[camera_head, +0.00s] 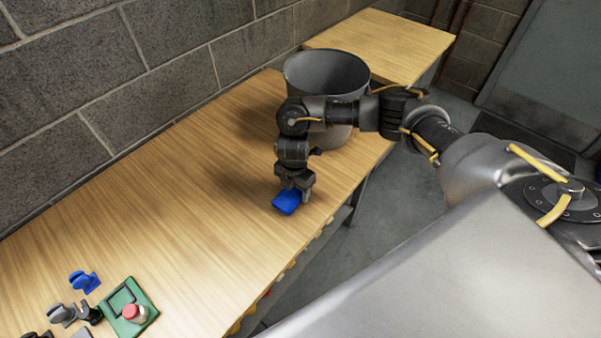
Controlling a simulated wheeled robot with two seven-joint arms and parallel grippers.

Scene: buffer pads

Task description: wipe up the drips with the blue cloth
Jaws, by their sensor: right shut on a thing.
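The blue cloth (286,204) is a small folded-looking pad on the wooden table, near its front edge. My right gripper (298,191) points down and is shut on the cloth, which sticks out below and to the left of the fingers. The cloth is at the tabletop; whether it presses flat on it I cannot tell. I cannot make out any drips on the wood; the gripper and cloth hide the spot beneath them. My left gripper is not in view.
A large grey metal pot (326,75) stands just behind my right arm. At the near left are a green tray (146,299), a red-capped item (134,313), a blue clip-like item (85,281) and a grey one (62,314). The table's middle is clear; a block wall runs behind.

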